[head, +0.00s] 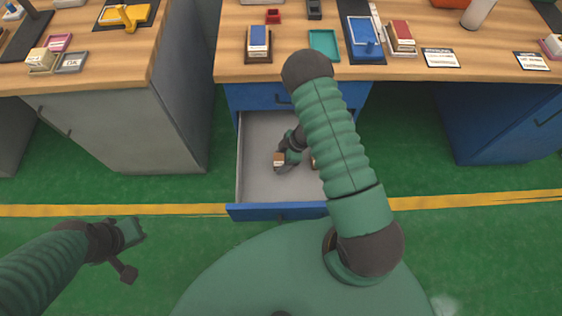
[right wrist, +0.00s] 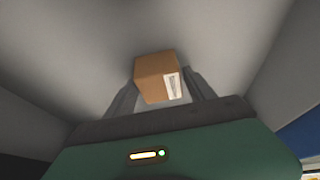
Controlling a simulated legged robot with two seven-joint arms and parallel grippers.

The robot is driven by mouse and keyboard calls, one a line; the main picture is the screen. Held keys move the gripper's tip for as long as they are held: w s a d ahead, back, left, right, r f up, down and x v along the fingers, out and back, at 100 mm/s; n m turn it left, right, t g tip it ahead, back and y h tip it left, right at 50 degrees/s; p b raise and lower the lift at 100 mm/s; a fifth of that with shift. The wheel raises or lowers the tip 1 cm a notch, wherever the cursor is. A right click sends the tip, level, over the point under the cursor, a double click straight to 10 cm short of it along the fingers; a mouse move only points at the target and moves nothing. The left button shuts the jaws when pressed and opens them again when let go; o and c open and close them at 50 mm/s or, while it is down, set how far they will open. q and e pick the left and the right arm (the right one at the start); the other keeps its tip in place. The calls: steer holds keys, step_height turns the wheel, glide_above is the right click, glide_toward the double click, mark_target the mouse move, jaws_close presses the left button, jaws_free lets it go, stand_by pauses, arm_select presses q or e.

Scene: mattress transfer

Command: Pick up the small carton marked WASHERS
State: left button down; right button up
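A small brown carton (right wrist: 154,76) with a white label on one side lies between the fingertips of my right gripper (right wrist: 160,80) in the right wrist view. The label print is too small to read. The fingers are apart, one on each side of the carton, with no clear grip on it. In the head view the carton (head: 279,158) is inside the open drawer (head: 256,187), at the tip of my right gripper (head: 284,164). My right arm hides part of the drawer. My left gripper (head: 130,252) is away at lower left over the floor; its fingers are unclear.
The drawer walls and blue front (head: 270,212) surround the gripper. The wooden bench top (head: 290,72) above holds trays, boxes and cards. A grey cabinet (head: 150,130) stands at left.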

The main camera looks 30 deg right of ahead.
steer(key=c, duration=1.2)
